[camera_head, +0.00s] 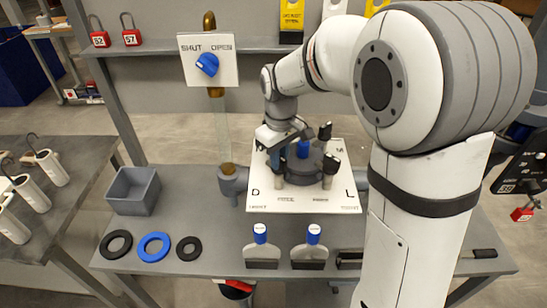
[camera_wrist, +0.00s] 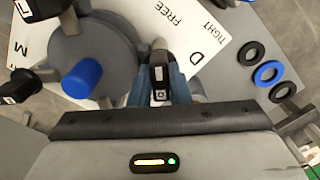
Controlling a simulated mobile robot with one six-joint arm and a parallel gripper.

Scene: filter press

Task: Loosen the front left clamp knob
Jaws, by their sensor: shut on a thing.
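The filter press is a round grey lidded body (camera_head: 300,168) on a white plate (camera_head: 304,200) marked with letters. My gripper (camera_head: 277,158) reaches down over its front left, beside the letter D. In the wrist view, the blue-grey fingers (camera_wrist: 161,90) are shut on a black clamp knob (camera_wrist: 158,67), the front left one, with one finger on each side. In the head view that knob is mostly hidden by the fingers; its pale post shows below. The plate by it reads FREE and TIGHT. Dark clamp knobs (camera_head: 331,164) also stand on the right side.
A blue cap (camera_head: 303,149) rises from the lid's middle. Two blue-topped scrapers (camera_head: 261,247) stand in front. Several rings (camera_head: 154,247) and a grey bin (camera_head: 133,191) are at left. A blue valve handle (camera_head: 207,64) on a SHUT/OPEN plate is behind.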

